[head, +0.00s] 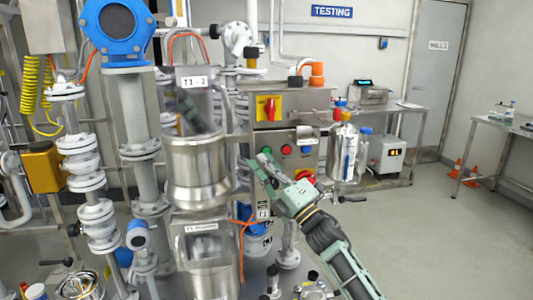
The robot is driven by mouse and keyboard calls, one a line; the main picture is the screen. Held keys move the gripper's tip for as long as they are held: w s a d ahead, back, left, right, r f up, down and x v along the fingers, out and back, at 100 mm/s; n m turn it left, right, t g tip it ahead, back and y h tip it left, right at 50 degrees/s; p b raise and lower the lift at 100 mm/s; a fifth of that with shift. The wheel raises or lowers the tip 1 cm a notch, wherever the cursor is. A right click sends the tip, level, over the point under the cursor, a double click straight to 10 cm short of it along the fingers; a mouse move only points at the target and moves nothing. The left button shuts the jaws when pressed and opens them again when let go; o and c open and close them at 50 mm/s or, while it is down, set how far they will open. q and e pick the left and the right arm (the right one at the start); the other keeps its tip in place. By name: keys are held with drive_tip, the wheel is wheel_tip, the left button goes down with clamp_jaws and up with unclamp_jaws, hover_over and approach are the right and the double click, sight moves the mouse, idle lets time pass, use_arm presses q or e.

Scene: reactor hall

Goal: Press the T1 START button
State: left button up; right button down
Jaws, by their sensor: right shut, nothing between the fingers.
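A grey steel control box (279,126) stands right of the T1-2 steel vessel (196,165). My left gripper is not in view.
A yellow panel with a red rotary switch (268,108) sits above the buttons, and a red-and-yellow knob (305,176) sits below them, close to my right gripper. Pipes and white-flanged columns (83,165) crowd the left. Open floor (430,235) lies at the right.

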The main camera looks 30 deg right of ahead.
drive_tip(key=shift+w, duration=0.2)
drive_tip(key=shift+w+d+b, duration=0.1)
drive_tip(key=shift+w+b, duration=0.1)
drive_tip(key=shift+b, duration=0.1)
